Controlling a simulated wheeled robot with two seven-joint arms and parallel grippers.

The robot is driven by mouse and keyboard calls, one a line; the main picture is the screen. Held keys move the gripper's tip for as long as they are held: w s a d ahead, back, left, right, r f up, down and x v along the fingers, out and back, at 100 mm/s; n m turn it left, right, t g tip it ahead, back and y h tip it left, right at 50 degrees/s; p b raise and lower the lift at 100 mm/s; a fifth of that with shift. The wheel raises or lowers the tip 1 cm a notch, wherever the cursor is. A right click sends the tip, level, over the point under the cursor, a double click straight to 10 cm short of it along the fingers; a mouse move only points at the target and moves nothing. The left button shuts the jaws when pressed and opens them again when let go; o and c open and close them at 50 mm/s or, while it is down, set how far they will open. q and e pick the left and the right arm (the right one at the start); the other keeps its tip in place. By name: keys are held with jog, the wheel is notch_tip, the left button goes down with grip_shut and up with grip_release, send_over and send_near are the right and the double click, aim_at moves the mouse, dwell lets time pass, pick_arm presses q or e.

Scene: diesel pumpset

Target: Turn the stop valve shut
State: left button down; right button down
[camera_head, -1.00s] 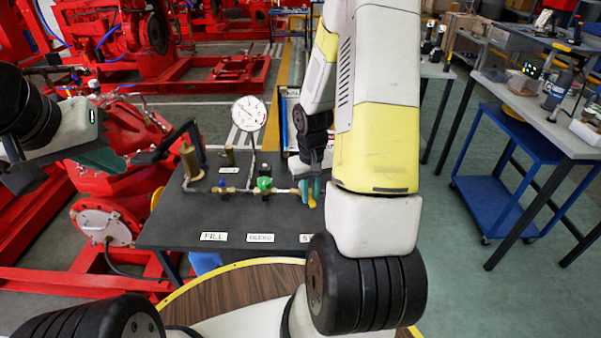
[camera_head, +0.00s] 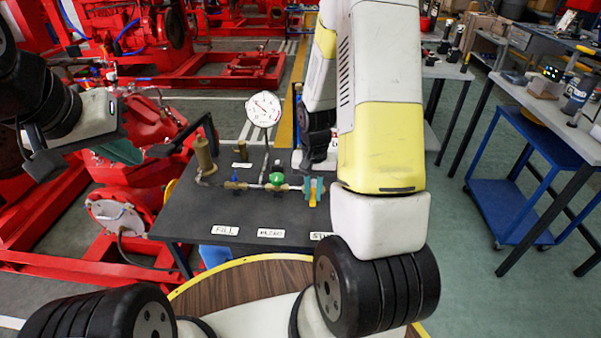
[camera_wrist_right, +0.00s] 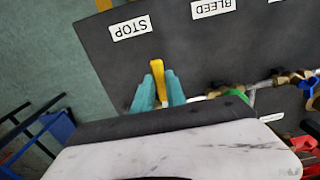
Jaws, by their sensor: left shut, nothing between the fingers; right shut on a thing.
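The stop valve's yellow lever (camera_head: 313,199) is at the right end of the brass pipe row on the dark bench. In the right wrist view the lever (camera_wrist_right: 159,78) sticks out between my teal fingers and points toward the STOP label (camera_wrist_right: 130,28). My right gripper (camera_head: 313,186) is shut on this lever, one finger on each side. The valve body is hidden behind the gripper. My left gripper (camera_head: 118,151) is shut and empty, in the air left of the bench.
A blue valve handle (camera_head: 234,179) and a green one (camera_head: 276,180) sit on the pipe left of the lever. A pressure gauge (camera_head: 264,109) and a brass cylinder (camera_head: 205,155) stand behind. Red machinery (camera_head: 135,190) is at left; a blue cart (camera_head: 512,197) is at right.

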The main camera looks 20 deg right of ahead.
aim_at(313, 196)
jog(key=shift+w, duration=0.1)
jog(key=c, duration=1.4)
grip_release()
jog(key=shift+o, duration=0.2)
notch_tip(313, 196, up, 8)
jog(key=shift+f, duration=0.1)
